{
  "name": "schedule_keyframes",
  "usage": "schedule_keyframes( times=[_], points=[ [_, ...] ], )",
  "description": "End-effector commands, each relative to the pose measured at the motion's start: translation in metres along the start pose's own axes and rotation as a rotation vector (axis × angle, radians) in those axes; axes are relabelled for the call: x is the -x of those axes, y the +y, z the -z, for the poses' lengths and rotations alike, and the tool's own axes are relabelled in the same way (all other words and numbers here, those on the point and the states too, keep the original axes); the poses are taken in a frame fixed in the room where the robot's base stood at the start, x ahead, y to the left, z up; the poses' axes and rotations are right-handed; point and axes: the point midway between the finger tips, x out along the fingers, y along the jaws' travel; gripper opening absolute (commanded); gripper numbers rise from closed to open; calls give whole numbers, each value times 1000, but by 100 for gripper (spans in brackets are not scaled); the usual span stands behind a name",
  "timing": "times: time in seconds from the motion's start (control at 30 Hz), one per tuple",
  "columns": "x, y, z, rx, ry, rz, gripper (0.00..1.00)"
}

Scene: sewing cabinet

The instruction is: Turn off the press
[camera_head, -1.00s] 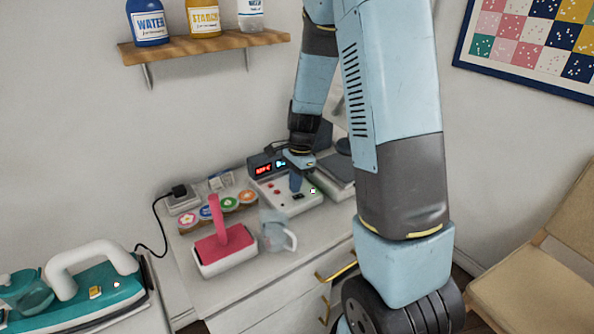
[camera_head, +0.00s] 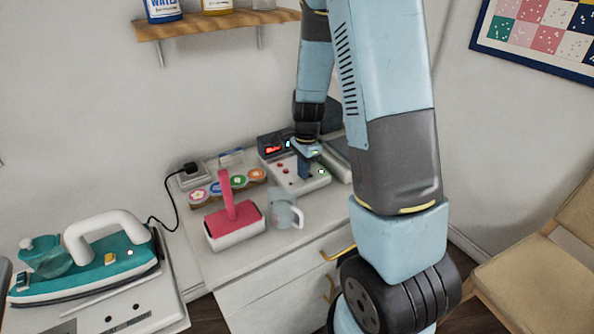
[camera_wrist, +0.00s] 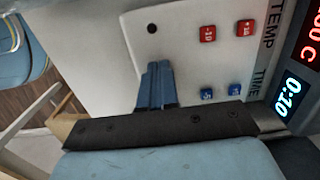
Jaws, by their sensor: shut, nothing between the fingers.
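The press has a white control panel (camera_head: 282,181) at the back of the cabinet top, with a dark display (camera_head: 273,149) lit in red and cyan. In the wrist view the panel (camera_wrist: 190,55) shows red buttons (camera_wrist: 207,33) beside TEMP and blue buttons (camera_wrist: 206,94) beside TIME. A small black round spot (camera_wrist: 152,28) is on the panel. My gripper (camera_head: 305,174) is shut and empty over the panel; its blue fingers (camera_wrist: 157,75) hide part of it. Whether they touch is unclear.
A teal iron (camera_head: 95,262) stands at far left. A shelf (camera_head: 215,25) hangs above; a chair (camera_head: 540,285) is at right.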

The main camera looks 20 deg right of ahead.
Motion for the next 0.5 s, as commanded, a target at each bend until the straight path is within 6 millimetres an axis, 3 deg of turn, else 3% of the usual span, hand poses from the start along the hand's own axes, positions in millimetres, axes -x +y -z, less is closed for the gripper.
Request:
schedule_keyframes(
  times=[0.5],
  points=[
    [-6,8,7,-7,-4,-21,0]
  ],
)
